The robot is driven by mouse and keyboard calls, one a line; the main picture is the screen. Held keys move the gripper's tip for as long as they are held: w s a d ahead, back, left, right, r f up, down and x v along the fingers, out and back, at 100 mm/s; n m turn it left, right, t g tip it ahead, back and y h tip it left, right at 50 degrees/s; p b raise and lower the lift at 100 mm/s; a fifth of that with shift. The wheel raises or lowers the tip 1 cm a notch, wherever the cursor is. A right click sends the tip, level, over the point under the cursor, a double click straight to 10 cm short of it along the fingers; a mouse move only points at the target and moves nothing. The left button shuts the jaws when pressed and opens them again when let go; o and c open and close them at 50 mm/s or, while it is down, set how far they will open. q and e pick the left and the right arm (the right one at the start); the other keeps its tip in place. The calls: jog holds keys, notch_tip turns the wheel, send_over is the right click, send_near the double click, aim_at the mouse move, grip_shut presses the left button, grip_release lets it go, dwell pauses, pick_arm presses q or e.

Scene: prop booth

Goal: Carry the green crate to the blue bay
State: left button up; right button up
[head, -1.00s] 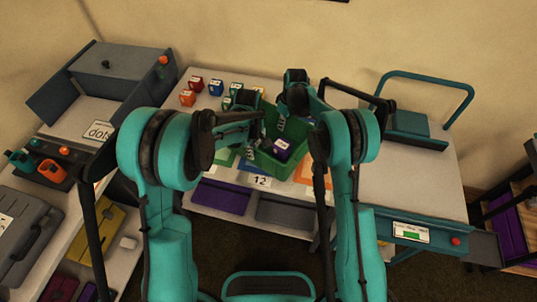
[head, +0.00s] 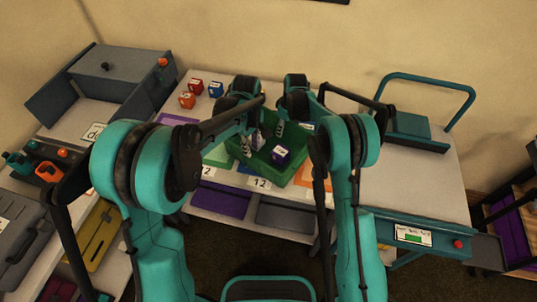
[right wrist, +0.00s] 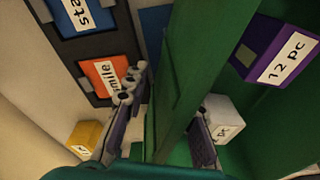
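The green crate (head: 290,176) stands on the middle table in the head view, over part of the blue bay (head: 247,168). Inside it are a purple box (head: 280,155), labelled "12 pc" in the right wrist view (right wrist: 268,45), and a white cube (right wrist: 222,112). My right gripper (head: 280,128) is at the crate's far wall. In the right wrist view its fingers (right wrist: 165,115) stand apart on either side of a green wall, with a gap showing. My left gripper (head: 248,146) is at the crate's left side; its finger opening is too small to read.
Green (head: 218,156) and orange bays (head: 318,178) flank the crate. Red (head: 196,86), orange (head: 186,101) and blue boxes (head: 216,89) stand behind left. A cart (head: 410,180) stands right. A yellow box (right wrist: 86,137) shows in the right wrist view.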

jog(key=shift+r, duration=0.1)
pick_arm(q)
notch_tip(320, 180, up, 6)
jog(key=shift+f, duration=0.1)
pick_arm(e)
notch_tip(320, 180, up, 12)
jog(key=s+d, duration=0.1)
jog(key=shift+d+f, duration=0.2)
jog(key=shift+d, duration=0.05)
